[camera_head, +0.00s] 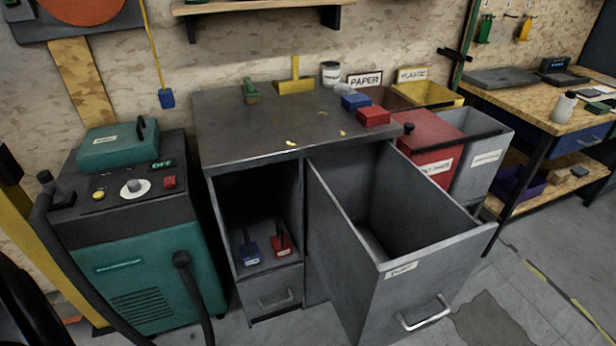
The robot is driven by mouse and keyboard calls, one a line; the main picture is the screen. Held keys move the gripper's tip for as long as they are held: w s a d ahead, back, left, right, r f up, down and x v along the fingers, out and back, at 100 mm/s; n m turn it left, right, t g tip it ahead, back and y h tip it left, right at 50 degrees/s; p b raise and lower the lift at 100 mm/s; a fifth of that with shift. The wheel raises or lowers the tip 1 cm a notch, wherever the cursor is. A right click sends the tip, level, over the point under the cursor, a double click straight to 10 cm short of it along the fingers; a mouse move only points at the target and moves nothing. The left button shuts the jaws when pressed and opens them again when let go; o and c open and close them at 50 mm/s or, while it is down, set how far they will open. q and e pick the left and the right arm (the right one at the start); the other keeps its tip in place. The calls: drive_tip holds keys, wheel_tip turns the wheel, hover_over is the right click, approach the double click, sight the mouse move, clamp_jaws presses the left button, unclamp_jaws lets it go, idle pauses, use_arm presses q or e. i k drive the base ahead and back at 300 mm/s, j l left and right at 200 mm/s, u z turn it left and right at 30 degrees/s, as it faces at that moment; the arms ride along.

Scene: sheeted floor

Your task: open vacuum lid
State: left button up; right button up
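The vacuum (150,262) is a teal machine with a dark top panel at the left, against the wall. Its teal lid (112,149), with a small label and a black handle (147,128) on the right side, lies on the top at the back and looks shut. In front of it the panel has a yellow button (98,195), a white dial (135,187) and a red switch (169,182) beside the word OFF. Black hoses (80,270) come off it. Neither of my grippers shows in this view.
A grey cabinet (225,120) stands right of the vacuum, its large drawer (400,285) pulled far out. A red bin (425,150) and a grey bin (482,155) stand beyond. A workbench (545,125) is at the right. Floor (510,310) is bare at lower right.

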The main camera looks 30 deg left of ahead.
sight(102, 149)
drive_tip(key=u, duration=2.15)
drive_tip(key=i+j, duration=0.3)
drive_tip(key=i+j+z, duration=0.75)
drive_tip(key=k+l, duration=0.05)
drive_tip(key=k, duration=0.05)
